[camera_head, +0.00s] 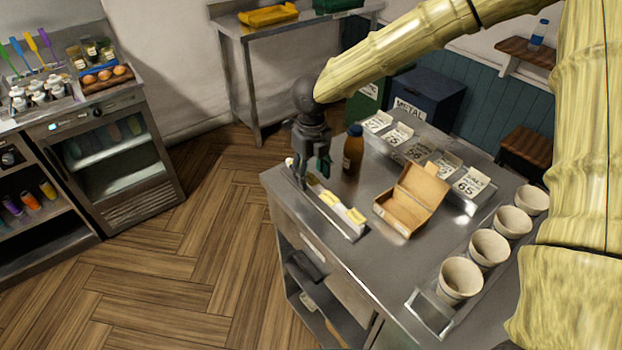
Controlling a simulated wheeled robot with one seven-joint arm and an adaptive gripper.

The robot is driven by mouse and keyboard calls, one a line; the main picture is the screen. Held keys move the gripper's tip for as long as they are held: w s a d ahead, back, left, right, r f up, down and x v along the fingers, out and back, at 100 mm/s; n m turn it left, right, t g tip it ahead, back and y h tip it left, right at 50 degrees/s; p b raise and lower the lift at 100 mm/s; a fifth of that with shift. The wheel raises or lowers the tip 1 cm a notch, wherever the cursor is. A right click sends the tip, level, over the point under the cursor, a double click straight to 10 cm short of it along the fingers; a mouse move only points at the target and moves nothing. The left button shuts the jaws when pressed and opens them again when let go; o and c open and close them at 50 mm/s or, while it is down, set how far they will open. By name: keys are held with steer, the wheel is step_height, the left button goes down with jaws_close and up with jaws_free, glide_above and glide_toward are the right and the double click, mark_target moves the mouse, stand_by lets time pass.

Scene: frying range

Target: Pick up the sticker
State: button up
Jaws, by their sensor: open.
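A narrow metal tray (350,236) along the left edge of the steel table holds several small white and yellow pieces. These look like stickers (330,198), but they are too small to read. My gripper (312,180) points down over the far end of this tray, with its fingers apart and nothing visible between them. The fingers hide part of the tray's far end. I cannot tell whether the fingertips touch any piece.
A brown bottle (353,149) stands just right of my gripper. An open cardboard box (411,199), printed packets (419,150) in a metal holder and several pale cups (461,279) occupy the table (372,270). Bare steel lies between the tray and the box.

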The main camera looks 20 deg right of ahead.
steer(key=shift+f, duration=0.15)
stand_by(0.3)
steer(key=c, duration=0.8)
